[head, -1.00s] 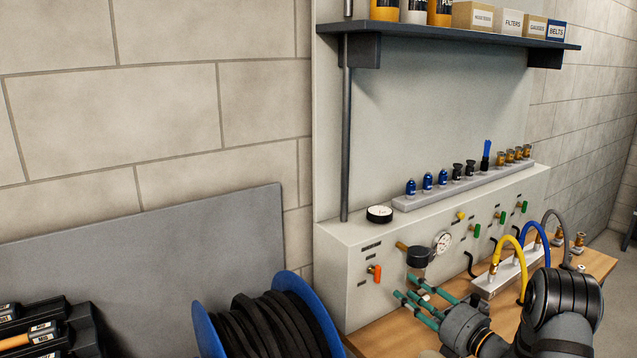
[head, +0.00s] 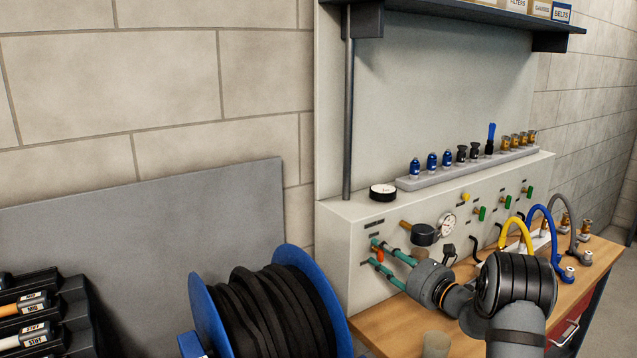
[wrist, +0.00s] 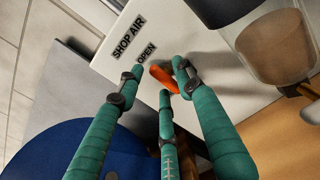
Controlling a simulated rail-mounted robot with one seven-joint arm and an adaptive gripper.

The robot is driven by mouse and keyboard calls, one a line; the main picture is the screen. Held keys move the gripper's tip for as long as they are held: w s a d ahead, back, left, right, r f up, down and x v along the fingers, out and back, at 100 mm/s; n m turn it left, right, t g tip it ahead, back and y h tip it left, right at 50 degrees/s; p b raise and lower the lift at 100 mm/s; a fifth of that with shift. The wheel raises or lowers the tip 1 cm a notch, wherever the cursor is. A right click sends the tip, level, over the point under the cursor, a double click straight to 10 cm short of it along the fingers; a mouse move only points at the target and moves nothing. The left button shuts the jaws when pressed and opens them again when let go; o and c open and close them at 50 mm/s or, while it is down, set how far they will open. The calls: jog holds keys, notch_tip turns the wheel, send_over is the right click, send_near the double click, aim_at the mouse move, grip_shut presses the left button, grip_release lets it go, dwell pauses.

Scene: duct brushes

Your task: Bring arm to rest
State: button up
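My gripper (head: 377,252) has teal fingers and reaches to the left end of the grey panel box (head: 345,290). In the wrist view my gripper (wrist: 158,72) has its three fingers spread apart. The orange valve handle (wrist: 163,77) shows between the fingertips, under the labels "SHOP AIR" and "OPEN". In the head view the orange handle (head: 380,256) is partly covered by the fingers. I cannot tell whether any finger touches it. Nothing is held in the fingers. My arm comes in from the lower right.
A blue hose reel (head: 205,310) stands at lower left. Yellow, blue (head: 553,240) and grey hoses arch over the wooden bench (head: 385,325). A rack of fittings (head: 410,184) lies on top of the box.

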jog(key=shift+s+d+f+n+b, duration=0.15)
jog(key=shift+f+n+b, duration=0.3)
jog(key=shift+n+b, duration=0.2)
jog(key=v, duration=1.1)
jog(key=shift+r+p, duration=0.35)
jog(key=shift+p, duration=0.05)
